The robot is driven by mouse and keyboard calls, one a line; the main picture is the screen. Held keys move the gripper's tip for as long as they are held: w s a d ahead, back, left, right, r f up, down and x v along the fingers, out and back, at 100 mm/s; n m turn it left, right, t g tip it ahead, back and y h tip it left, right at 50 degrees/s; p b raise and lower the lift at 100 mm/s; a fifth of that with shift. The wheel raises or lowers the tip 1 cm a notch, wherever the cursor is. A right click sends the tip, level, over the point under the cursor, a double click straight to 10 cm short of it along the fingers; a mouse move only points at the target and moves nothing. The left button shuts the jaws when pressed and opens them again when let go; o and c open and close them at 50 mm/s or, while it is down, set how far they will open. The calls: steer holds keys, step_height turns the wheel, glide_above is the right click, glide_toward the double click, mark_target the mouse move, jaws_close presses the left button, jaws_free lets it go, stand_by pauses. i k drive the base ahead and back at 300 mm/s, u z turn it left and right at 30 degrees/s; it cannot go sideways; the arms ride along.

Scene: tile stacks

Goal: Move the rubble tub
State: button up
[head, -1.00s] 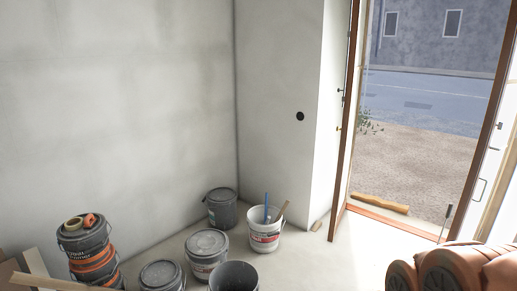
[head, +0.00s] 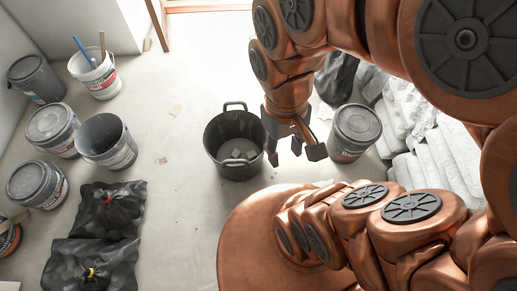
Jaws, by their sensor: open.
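The rubble tub (head: 222,166) is a black round tub with loop handles at its rim and some grey rubble inside. It stands upright on the floor near the middle of the head view. My gripper (head: 296,152) points down just right of the tub, with its fingers apart and nothing visible between them. One finger overlaps the tub's right edge in the picture; I cannot tell whether it touches. My arm hides part of the floor beyond.
Several buckets, including an open grey one (head: 106,142), stand at the left. Black bags (head: 108,212) lie at lower left. A lidded bucket (head: 353,133) stands right of my gripper, near white wrapped sacks (head: 437,155). Floor (head: 180,210) left of the tub is clear.

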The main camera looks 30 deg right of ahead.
mark_target(237, 147)
steer(key=z, duration=0.3)
steer(key=k, duration=1.1)
steer(key=u, duration=0.8)
